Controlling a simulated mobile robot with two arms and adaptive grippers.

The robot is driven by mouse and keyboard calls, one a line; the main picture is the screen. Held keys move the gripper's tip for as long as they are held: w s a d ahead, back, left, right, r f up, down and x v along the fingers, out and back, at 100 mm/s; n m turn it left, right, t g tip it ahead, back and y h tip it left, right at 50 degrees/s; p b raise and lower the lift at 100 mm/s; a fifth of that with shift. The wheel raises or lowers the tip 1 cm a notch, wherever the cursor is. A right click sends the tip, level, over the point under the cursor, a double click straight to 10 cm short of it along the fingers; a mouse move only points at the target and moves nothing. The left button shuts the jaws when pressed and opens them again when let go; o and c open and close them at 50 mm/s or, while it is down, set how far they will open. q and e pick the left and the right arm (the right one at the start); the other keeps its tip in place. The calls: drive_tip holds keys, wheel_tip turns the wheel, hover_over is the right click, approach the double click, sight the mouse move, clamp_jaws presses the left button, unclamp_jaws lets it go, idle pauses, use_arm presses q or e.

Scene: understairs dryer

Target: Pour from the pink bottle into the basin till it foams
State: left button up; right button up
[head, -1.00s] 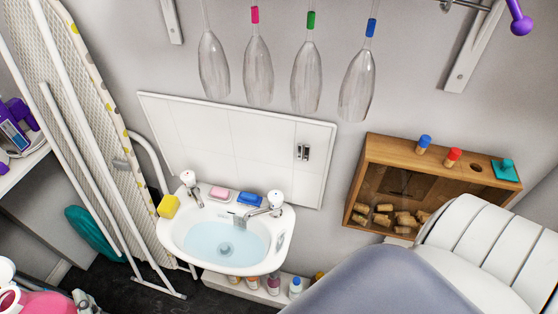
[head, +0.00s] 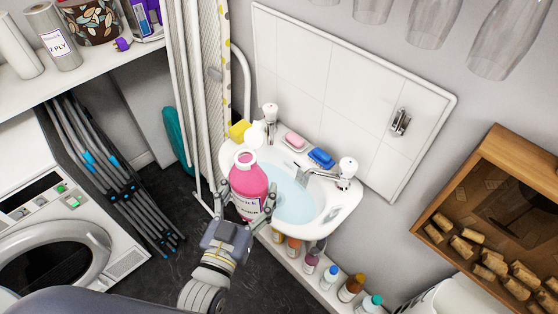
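The pink bottle (head: 248,188) is in the middle of the head view, its white-rimmed mouth uncovered and facing up. A round white piece, apparently its lid, shows just behind the mouth. My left gripper (head: 247,198) is shut on the bottle's body, with a finger on each side. The bottle looks roughly upright at the near left side of the white basin (head: 335,222), overlapping its rim in the picture. I cannot tell its height above the rim. The basin holds pale blue water (head: 297,203); I see no foam on the visible part. My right gripper is out of view.
Two taps (head: 345,172), a yellow sponge (head: 239,130), pink soap (head: 294,141) and a blue brush (head: 321,158) are on the basin's back edge. Small bottles (head: 330,277) line a low ledge below. A washing machine (head: 60,250) stands left; a wooden box (head: 490,215) hangs right.

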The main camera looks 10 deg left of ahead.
use_arm(q)
drive_tip(key=w+d+f+m+g+h+p, duration=0.1)
drive_tip(key=w+d+f+h, duration=0.1)
drive_tip(key=d, duration=0.4)
drive_tip(key=w+d+f+m+h+p, duration=0.2)
drive_tip(key=w+d+h, duration=0.1)
drive_tip(key=w+d, duration=0.2)
drive_tip(key=shift+w+d+m+g+p, duration=0.15)
drive_tip(key=shift+d+m+g+p, duration=0.2)
drive_tip(key=shift+d, duration=0.5)
drive_tip(key=shift+f, duration=0.1)
drive_tip(key=n, duration=0.2)
drive_tip(key=n+g, duration=0.1)
drive_tip(key=n, duration=0.2)
drive_tip(key=n+g+b, duration=0.1)
drive_tip(key=n, duration=0.2)
drive_tip(key=shift+s+d+f, duration=0.2)
drive_tip(key=shift+s+f, duration=0.05)
drive_tip(key=shift+n, duration=0.25)
